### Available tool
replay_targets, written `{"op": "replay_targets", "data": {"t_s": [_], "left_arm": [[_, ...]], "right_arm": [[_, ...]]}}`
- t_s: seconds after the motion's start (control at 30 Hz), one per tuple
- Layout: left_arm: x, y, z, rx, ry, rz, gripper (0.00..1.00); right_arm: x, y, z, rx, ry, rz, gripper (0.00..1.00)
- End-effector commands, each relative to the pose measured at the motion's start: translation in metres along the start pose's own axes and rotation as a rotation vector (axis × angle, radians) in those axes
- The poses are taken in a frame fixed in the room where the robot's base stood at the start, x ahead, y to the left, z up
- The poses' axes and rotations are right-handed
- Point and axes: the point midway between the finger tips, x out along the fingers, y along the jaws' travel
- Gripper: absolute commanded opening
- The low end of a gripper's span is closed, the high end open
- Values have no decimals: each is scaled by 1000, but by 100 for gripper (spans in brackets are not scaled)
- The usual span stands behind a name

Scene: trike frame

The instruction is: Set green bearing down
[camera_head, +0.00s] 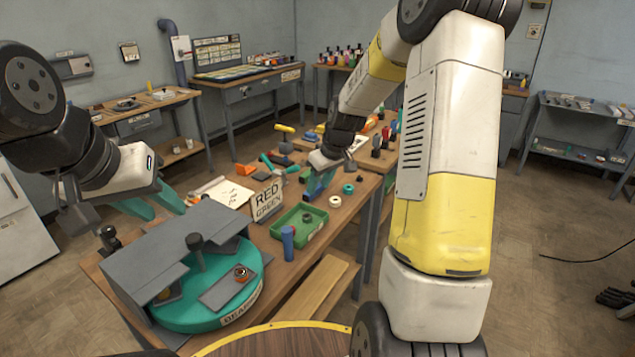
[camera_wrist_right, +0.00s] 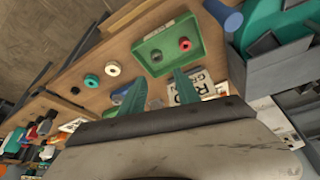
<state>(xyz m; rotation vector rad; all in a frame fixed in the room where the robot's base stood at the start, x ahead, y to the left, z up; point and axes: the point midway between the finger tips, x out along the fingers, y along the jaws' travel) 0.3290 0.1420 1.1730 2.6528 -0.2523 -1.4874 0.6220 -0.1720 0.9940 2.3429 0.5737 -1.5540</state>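A green ring-shaped bearing (camera_head: 348,188) lies flat on the wooden workbench beside a white ring (camera_head: 335,200). It also shows in the right wrist view (camera_wrist_right: 91,81), to the left of my fingers and apart from them. My right gripper (camera_head: 319,184) is open above the bench; in its wrist view (camera_wrist_right: 160,90) the gap between the fingertips looks empty. The RED/GREEN sign (camera_head: 267,200) stands near it. My left gripper (camera_head: 152,206) is open and empty above the bench's left part, beside the grey cover.
A green tray (camera_wrist_right: 162,36) holds a red ring (camera_wrist_right: 184,44) and a dark ring (camera_wrist_right: 156,55). A blue cylinder (camera_head: 288,243) stands in front of the tray. A teal turntable (camera_head: 190,315) under a grey cover (camera_head: 165,240) fills the bench's near left, with a bearing (camera_head: 242,273) on its plate.

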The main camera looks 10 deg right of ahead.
Motion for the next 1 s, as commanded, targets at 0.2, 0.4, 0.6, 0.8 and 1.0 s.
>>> {"op": "replay_targets", "data": {"t_s": [0.2,0.4,0.6,0.8,1.0], "left_arm": [[0,0,0,0,0,0,36],[0,0,0,0,0,0,36],[0,0,0,0,0,0,36],[0,0,0,0,0,0,36],[0,0,0,0,0,0,36]], "right_arm": [[-112,-44,17,93,41,51,38],[-192,-91,59,209,90,69,38],[-242,-133,113,326,147,58,38],[-259,-157,149,400,181,36,38],[-261,-162,158,418,186,29,38]]}}
